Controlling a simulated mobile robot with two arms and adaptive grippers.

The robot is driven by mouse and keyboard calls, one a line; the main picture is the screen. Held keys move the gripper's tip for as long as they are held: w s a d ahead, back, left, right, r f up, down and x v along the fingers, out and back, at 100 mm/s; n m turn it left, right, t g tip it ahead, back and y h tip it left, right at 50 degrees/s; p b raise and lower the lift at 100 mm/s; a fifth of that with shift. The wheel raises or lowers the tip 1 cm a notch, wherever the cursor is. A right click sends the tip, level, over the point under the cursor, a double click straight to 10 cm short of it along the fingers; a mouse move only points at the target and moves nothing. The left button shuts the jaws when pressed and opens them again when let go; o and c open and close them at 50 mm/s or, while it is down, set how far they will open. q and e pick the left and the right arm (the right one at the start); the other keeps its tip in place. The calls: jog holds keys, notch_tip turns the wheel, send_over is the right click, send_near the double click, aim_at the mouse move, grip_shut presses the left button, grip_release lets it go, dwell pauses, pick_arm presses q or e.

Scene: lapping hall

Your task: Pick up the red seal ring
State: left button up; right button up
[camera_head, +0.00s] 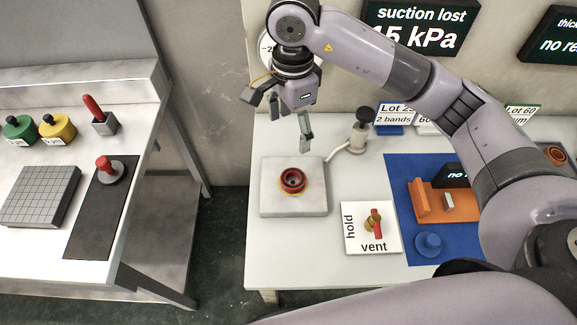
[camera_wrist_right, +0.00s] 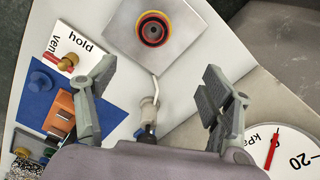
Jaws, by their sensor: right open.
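The red seal ring (camera_head: 292,178) lies at the middle of a light grey square plate (camera_head: 272,207) on the white table. A yellow edge shows around its lower side, and its centre is dark. In the wrist view the ring (camera_wrist_right: 153,28) is near the top, on the plate (camera_wrist_right: 120,22). My right gripper (camera_head: 278,122) is above and behind the plate, open, with nothing between its fingers. Its fingers (camera_wrist_right: 160,70) are spread wide in the wrist view, apart from the ring. My left gripper is not in view.
A valve panel (camera_head: 352,242) with a red handle stands right of the plate. A hose fitting (camera_head: 360,135) stands behind. A blue mat (camera_head: 398,195) holds an orange fixture (camera_head: 450,199). A separate bench (camera_head: 100,263) is at left, beyond a floor gap.

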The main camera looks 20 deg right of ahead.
jog(key=p, duration=0.1)
send_over(292, 182)
notch_tip(292, 182, down, 5)
jog(key=f, duration=0.1)
jog(key=f+p, duration=0.1)
jog(key=f, duration=0.3)
jog(key=shift+w+d+f, duration=0.1)
jog(key=shift+w+f, duration=0.15)
jog(key=shift+s+f+p, duration=0.25)
jog(key=shift+f+p, duration=0.2)
jog(key=shift+p, duration=0.05)
notch_tip(292, 182, down, 4)
jog(key=shift+s+r+p, duration=0.1)
jog(key=shift+r+p, duration=0.1)
jog(key=shift+p, duration=0.6)
jog(key=shift+f, duration=0.55)
jog(key=shift+c, duration=0.5)
jog(key=c, duration=1.2)
jog(key=shift+r, duration=0.1)
